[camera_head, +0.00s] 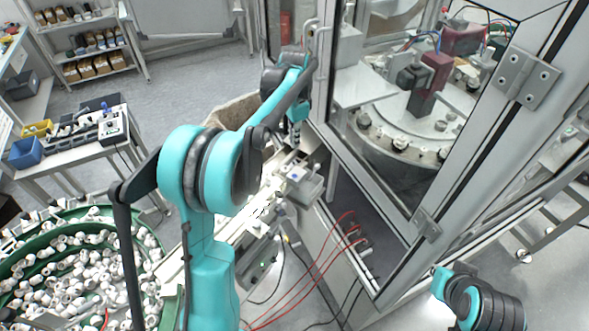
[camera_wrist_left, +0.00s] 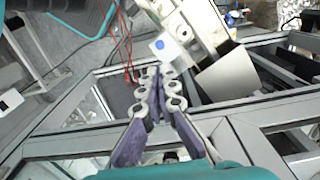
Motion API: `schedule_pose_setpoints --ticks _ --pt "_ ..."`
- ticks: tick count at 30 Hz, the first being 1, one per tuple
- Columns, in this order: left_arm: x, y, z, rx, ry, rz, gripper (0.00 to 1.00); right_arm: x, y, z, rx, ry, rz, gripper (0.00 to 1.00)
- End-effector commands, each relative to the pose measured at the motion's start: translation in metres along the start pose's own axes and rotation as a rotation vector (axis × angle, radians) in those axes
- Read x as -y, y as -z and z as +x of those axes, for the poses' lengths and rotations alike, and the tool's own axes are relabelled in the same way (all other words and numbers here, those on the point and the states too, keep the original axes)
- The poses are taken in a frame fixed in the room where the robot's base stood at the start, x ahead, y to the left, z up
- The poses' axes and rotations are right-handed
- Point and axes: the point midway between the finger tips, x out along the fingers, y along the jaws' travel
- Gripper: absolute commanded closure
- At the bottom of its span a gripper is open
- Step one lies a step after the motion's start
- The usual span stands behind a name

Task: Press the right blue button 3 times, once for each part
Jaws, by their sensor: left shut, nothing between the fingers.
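A glass-walled machine frame (camera_head: 385,235) stands close to the right of the box. Red hoses (camera_head: 318,262) hang below. A green bin of white caps (camera_head: 75,270) is at lower left. A side table (camera_head: 75,150) and shelves stand behind.

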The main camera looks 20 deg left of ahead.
Motion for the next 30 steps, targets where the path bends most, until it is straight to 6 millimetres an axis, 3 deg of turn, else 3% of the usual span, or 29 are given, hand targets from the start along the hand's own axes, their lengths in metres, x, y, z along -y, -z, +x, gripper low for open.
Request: schedule_pose_setpoints --ticks 8,21,30 --pt "0.0 0.0 0.016 0.0 0.0 0.0 1.0 0.0 0.001 -0.001 0.0 0.0 0.0 1.0" --pt "0.0 0.0 0.105 0.0 0.0 0.0 1.0 0.0 0.004 -0.006 0.0 0.0 0.0 1.0" --pt "0.0 0.0 0.137 0.0 0.0 0.0 1.0 0.0 0.006 -0.009 0.0 0.0 0.0 1.0"
